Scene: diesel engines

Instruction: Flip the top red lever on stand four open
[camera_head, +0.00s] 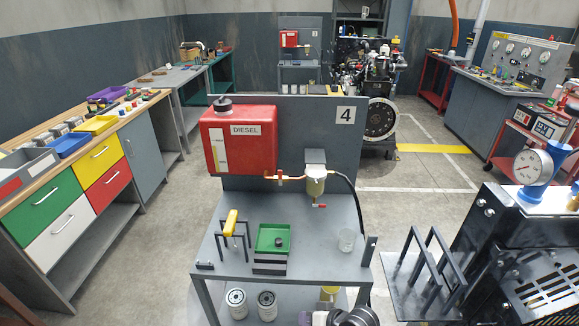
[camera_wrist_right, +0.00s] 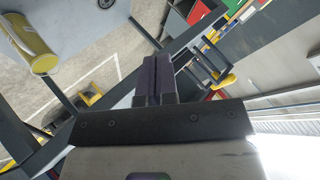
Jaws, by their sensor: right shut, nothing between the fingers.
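Stand four (camera_head: 345,115) is a grey panel with a "4" label above a grey table. A red diesel tank (camera_head: 240,140) hangs on it. The small top red lever (camera_head: 279,175) sits on the copper pipe, between the tank and the filter bowl (camera_head: 315,182); its exact angle is too small to tell. A second red lever (camera_head: 319,205) is under the bowl. My right gripper (camera_head: 345,318) shows at the bottom edge, low in front of the table and well away from the levers. Its fingers (camera_wrist_right: 155,78) are together and empty in the wrist view. My left gripper is not in view.
The table holds a yellow-handled tool (camera_head: 231,224), a green tray (camera_head: 272,238) and a clear cup (camera_head: 347,240). White filters (camera_head: 267,305) stand below. A black engine rig (camera_head: 520,250) is at the right, a drawer bench (camera_head: 75,195) at the left. A black hose curves beside the bowl.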

